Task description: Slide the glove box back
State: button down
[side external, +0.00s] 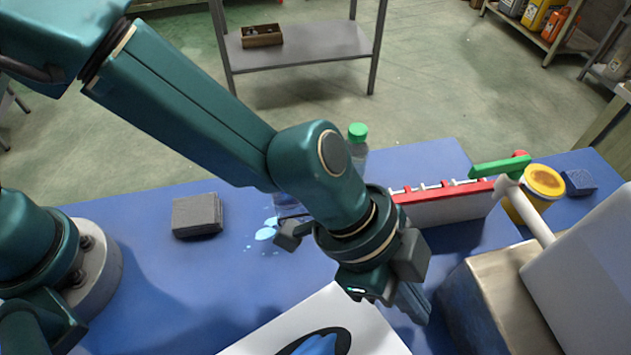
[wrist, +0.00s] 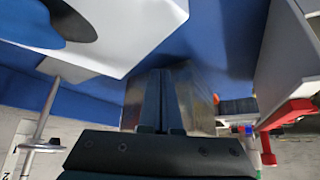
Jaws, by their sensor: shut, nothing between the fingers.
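The glove box (side external: 375,330) is a white box with a dark oval opening and blue glove material in it. It lies on the blue table at the bottom of the side view, cut off by the frame edge. In the wrist view the glove box (wrist: 150,35) fills the upper left. My gripper (side external: 418,310) points down just right of the box's right edge in the side view. Its fingers (wrist: 166,75) are together and empty. I cannot tell whether they touch the box.
A metallic block (side external: 487,310) stands right of my gripper. A red-and-white rack (side external: 445,207), yellow tub (side external: 541,187) and blue sponge (side external: 579,182) are behind. A grey block (side external: 197,214) and blue spill (side external: 265,234) lie left. A green-capped bottle (side external: 358,133) stands behind my arm.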

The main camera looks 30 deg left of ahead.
notch_tip(320, 180, up, 6)
dwell(1.0)
jog(key=shift+w, duration=0.1)
jog(key=w+a+r+n+t, duration=0.1)
jog(key=w+a+r+t, duration=0.1)
jog(key=w+a+r, duration=0.3)
jog(key=w+a+r+n+t, duration=0.35)
jog(key=a+r, duration=0.55)
jog(key=a, duration=0.4)
jog(key=s+a+f+n+t+y, duration=0.1)
jog(key=s+a+n+y, duration=0.45)
jog(key=a, duration=0.75)
jog(key=s+a+f+n+g+y, duration=0.1)
jog(key=s+a+f+n+g, duration=0.1)
jog(key=s+a+f+n, duration=0.3)
jog(key=shift+s+f+n, duration=0.7)
jog(key=shift+s+f, duration=0.2)
jog(key=shift+s, duration=0.35)
